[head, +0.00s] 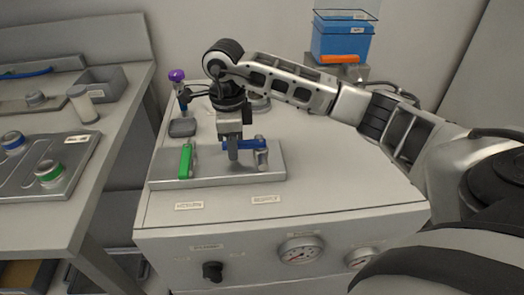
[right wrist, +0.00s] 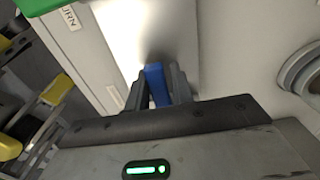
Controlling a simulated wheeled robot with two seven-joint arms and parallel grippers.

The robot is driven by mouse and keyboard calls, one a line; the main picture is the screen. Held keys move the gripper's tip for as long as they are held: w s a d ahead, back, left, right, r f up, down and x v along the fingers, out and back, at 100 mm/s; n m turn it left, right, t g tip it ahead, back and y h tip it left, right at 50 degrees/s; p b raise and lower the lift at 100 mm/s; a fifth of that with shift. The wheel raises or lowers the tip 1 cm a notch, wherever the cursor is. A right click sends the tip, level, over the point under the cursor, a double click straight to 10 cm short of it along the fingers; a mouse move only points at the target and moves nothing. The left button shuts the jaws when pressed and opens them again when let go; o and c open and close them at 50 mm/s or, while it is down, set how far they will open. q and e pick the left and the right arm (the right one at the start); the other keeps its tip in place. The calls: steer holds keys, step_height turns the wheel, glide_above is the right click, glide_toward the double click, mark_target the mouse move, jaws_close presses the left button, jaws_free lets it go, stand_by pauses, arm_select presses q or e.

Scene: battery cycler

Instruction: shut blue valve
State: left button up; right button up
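The blue valve handle (head: 249,145) lies crosswise, left to right, on the metal valve block (head: 216,179) on top of the grey cabinet. My right gripper (head: 233,151) reaches down onto the left part of this handle. In the right wrist view the blue handle (right wrist: 155,84) sits between the two dark fingers, which look closed against its sides. The fingers hide part of the handle in the head view. A green valve handle (head: 186,161) on the same block points toward the front. My left gripper is not in view.
Pressure gauges (head: 300,250) and a black knob (head: 212,271) are on the cabinet front. A purple-topped part (head: 177,76) stands behind the green handle. A blue box (head: 341,42) is at the back right. A bench (head: 58,216) with parts stands left.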

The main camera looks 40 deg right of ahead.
steer(key=shift+o, duration=1.2)
steer(key=r+p, duration=0.2)
steer(key=r, duration=0.2)
steer(key=r+p, duration=0.3)
steer(key=r, duration=0.1)
steer(key=shift+w+d+p, duration=0.1)
steer(key=shift+w+p, duration=0.1)
steer(key=shift+p, duration=0.1)
